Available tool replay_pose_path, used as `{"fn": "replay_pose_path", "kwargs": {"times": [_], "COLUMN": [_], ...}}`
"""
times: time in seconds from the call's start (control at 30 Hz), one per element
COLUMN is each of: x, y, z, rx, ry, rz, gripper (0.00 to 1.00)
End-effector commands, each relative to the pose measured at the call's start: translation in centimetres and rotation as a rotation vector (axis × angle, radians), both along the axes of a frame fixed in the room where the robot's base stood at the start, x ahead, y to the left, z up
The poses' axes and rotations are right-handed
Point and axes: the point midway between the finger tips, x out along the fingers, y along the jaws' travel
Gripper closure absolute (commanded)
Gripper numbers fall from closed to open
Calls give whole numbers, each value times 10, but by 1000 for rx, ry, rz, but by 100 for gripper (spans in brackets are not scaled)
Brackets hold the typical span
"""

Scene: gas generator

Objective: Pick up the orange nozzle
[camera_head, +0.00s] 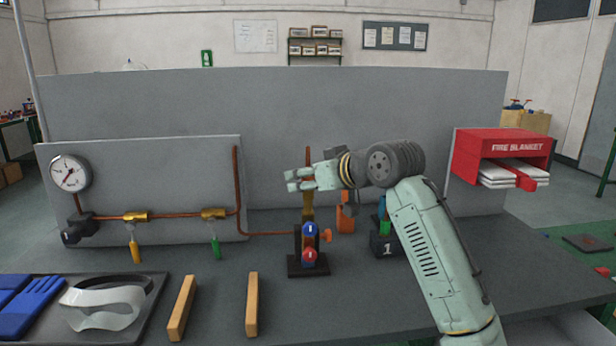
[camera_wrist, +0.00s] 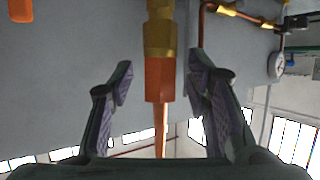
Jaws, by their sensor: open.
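The orange nozzle (camera_wrist: 158,80) sits on the end of a brass fitting (camera_wrist: 160,35) and narrows to a thin tip. In the head view the upright brass piece (camera_head: 308,206) stands on a dark stand, with its thin tip (camera_head: 308,156) showing above my gripper. My gripper (camera_head: 294,180) is level at the top of the brass piece and hides most of the nozzle. In the wrist view my gripper (camera_wrist: 160,72) is open, with one finger on each side of the nozzle and a visible gap on both sides.
The stand (camera_head: 308,266) carries blue and red knobs. A copper pipe (camera_head: 236,185) with brass valves runs along the panel at left. An orange part (camera_head: 345,220) and a black block marked 1 (camera_head: 384,247) are behind my arm. Wooden bars (camera_head: 252,304) lie in front.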

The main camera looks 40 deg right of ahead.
Motion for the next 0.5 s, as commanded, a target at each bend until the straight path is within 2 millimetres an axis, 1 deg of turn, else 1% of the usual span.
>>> {"fn": "replay_pose_path", "kwargs": {"times": [0.03, 0.07, 0.5], "x": [0, 0, 0], "y": [0, 0, 0], "z": [0, 0, 0], "rx": [0, 0, 0], "ry": [0, 0, 0], "rz": [0, 0, 0], "gripper": [57, 59, 88]}}
